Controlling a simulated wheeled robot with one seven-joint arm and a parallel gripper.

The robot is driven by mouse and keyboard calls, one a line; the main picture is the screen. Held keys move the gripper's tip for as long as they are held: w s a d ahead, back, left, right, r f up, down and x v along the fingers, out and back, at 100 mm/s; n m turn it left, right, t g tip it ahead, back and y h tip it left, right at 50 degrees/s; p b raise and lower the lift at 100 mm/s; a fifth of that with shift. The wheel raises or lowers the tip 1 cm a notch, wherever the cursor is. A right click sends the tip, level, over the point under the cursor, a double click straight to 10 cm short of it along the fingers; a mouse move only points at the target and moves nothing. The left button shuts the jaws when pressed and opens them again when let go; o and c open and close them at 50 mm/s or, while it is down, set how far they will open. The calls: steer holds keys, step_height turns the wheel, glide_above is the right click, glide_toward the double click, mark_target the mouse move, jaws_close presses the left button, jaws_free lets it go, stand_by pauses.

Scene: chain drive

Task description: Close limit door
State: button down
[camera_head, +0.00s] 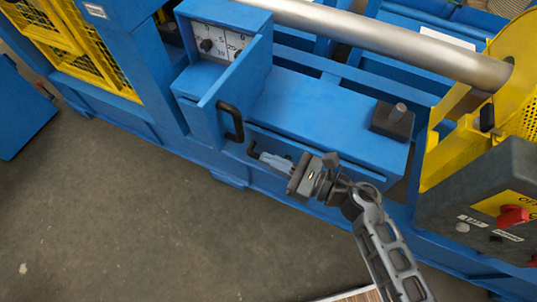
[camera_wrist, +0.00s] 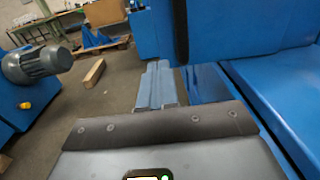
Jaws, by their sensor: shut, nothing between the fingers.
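The limit door is a blue panel (camera_head: 234,85) with a black bow handle (camera_head: 230,122). It stands swung open toward the front of a blue box, whose white dial face (camera_head: 222,43) with numbers is exposed. My gripper (camera_head: 264,158) is to the right of and a little below the handle, apart from it in the head view. Its fingers are shut and empty. In the wrist view my gripper's grey fingers (camera_wrist: 155,88) point ahead, and a dark upright bar, probably the handle (camera_wrist: 181,30), is close above and right of them.
A blue machine bench (camera_head: 320,105) with a dark block and peg (camera_head: 393,120) lies right of the door. A yellow guard (camera_head: 460,130) and a grey control box with a red knob (camera_head: 490,205) are farther right. Open floor (camera_head: 120,210) lies at left front.

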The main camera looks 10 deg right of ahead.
mark_target(216, 138)
steer(key=p+x, duration=0.1)
steer(key=x, duration=1)
steer(key=shift+w+a, duration=0.2)
steer(key=shift+a, duration=0.15)
steer(key=shift+a, duration=0.1)
